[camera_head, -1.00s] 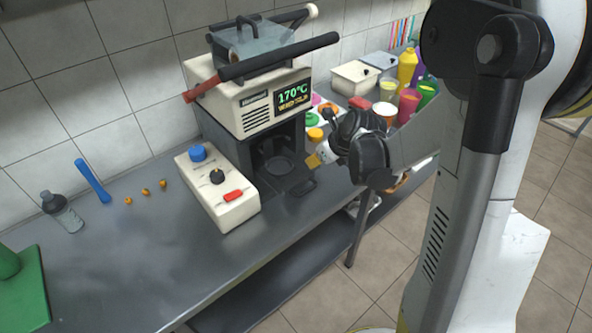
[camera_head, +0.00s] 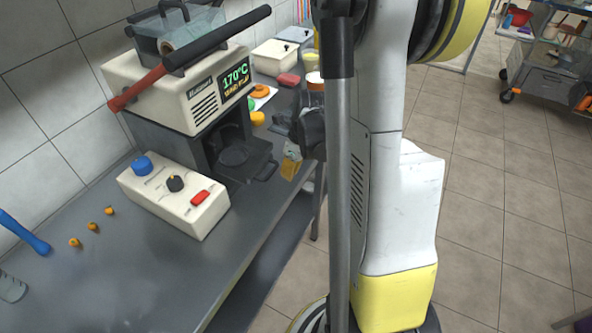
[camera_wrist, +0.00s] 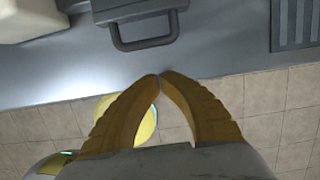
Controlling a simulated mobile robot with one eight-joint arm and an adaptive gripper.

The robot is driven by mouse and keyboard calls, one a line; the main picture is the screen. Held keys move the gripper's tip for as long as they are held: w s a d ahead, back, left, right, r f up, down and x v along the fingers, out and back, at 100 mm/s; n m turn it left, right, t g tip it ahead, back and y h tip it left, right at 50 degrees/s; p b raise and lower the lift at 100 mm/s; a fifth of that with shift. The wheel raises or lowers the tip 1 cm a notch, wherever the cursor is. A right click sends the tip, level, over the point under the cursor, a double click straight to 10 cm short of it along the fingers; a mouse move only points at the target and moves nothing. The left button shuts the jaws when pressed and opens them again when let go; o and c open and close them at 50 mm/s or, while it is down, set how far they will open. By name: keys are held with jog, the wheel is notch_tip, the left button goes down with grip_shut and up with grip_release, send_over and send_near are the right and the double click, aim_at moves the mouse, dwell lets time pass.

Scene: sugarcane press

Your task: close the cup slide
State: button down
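The cup slide (camera_head: 257,157) is a dark tray with a loop handle (camera_head: 266,172). In the head view it sticks out from the lower front of the white and black press (camera_head: 172,88). A dark round holder (camera_head: 233,153) shows in the press bay. My gripper (camera_head: 289,170) is just right of the handle, past the counter edge, partly hidden by my arm. In the wrist view the handle (camera_wrist: 147,43) is above my fingertips (camera_wrist: 159,77), with a gap between. The yellowish fingers meet at their tips with nothing between them.
A white control box (camera_head: 172,199) with blue and black knobs and a red switch sits left of the slide. Colored lids (camera_head: 259,92) and containers (camera_head: 275,55) stand behind on the counter. Open tiled floor (camera_head: 480,190) lies right of the counter.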

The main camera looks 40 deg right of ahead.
aim_at(258, 161)
jog(key=shift+w+a+f, duration=0.1)
jog(key=shift+w+a, duration=0.15)
jog(key=shift+w, duration=0.25)
jog(key=shift+w+a+f, duration=0.1)
jog(key=shift+w+a, duration=0.15)
jog(key=shift+w, duration=0.25)
jog(key=shift+w+a+b, duration=0.1)
jog(key=shift+w+b, duration=0.2)
jog(key=shift+w, duration=0.1)
jog(key=w+a, duration=0.1)
jog(key=w, duration=0.4)
jog(key=w+a, duration=0.1)
jog(key=w, duration=0.1)
jog(key=shift+w+a, duration=0.2)
jog(key=shift+a, duration=0.15)
